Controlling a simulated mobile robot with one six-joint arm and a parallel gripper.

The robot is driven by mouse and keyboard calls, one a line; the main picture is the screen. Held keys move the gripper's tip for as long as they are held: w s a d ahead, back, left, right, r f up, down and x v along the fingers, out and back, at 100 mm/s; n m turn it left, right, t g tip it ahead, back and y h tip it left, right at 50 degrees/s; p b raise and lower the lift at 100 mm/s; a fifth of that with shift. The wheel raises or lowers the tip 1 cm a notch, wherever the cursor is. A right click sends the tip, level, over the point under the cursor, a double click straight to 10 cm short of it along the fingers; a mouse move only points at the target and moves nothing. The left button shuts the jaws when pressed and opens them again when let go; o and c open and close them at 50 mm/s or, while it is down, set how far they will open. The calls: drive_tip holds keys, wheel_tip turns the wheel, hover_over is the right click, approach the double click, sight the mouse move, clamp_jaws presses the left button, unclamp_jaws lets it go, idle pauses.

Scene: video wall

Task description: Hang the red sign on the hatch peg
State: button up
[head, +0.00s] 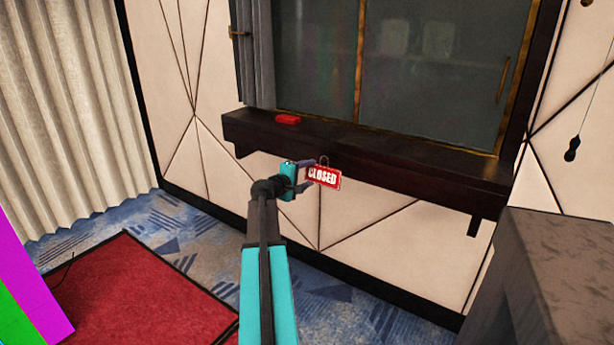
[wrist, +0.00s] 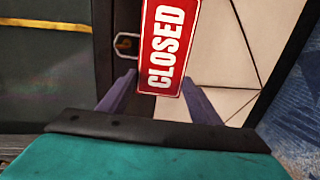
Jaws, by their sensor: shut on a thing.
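The red sign (head: 323,177) with white CLOSED lettering is at the front of the hatch ledge (head: 400,170), almost level. My gripper (head: 308,176) is shut on it from the left, with purple fingers at its side. The sign (wrist: 167,45) also fills the upper middle of the wrist view, between my fingers (wrist: 160,92). A small loop (head: 323,160) shows above the sign, against the ledge's dark front. I cannot make out a peg there, nor whether the loop is around one.
A small red object (head: 288,119) lies on the ledge's left part. A grey block (head: 560,270) stands at right. A red mat (head: 140,295) lies on the floor.

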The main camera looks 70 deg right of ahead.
drive_tip(key=shift+d+f+b, duration=0.1)
drive_tip(key=shift+f+b, duration=0.2)
drive_tip(key=shift+b, duration=0.05)
idle(0.5)
drive_tip(key=o, duration=1.7)
drive_tip(key=shift+s, duration=0.1)
drive_tip(key=shift+o, duration=0.2)
drive_tip(key=shift+a, duration=0.2)
drive_tip(key=v, duration=0.7)
drive_tip(key=shift+a, duration=0.35)
drive_tip(key=shift+w+r, duration=0.1)
drive_tip(key=shift+w, duration=0.15)
idle(0.3)
